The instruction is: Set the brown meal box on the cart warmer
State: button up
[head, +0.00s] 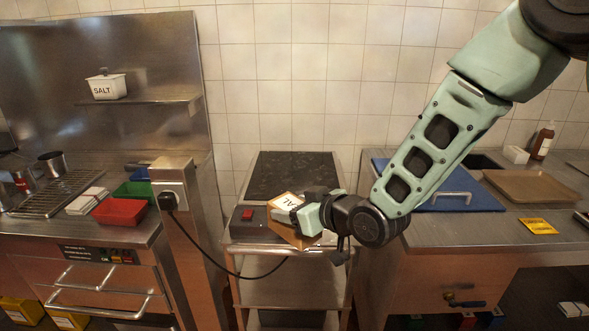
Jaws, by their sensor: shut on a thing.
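The brown meal box (296,236) with a white label is held tilted in my gripper (298,215). My gripper is shut on it and covers part of it, so only its edges and some of the label show. The cart warmer (292,172) has a dark speckled flat top and stands in the middle against the tiled wall. Its top is bare. The box and gripper appear in front of the warmer's near edge. I cannot tell how high the box is above the cart.
A red switch (247,214) is on the cart's front left, with a black cable running to a post socket (171,198). The left counter holds a red tray (119,211) and a green tray (134,192). The right counter holds a blue board (440,200) and a brown tray (530,185).

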aim_at(293, 182)
jog(key=i, duration=1.3)
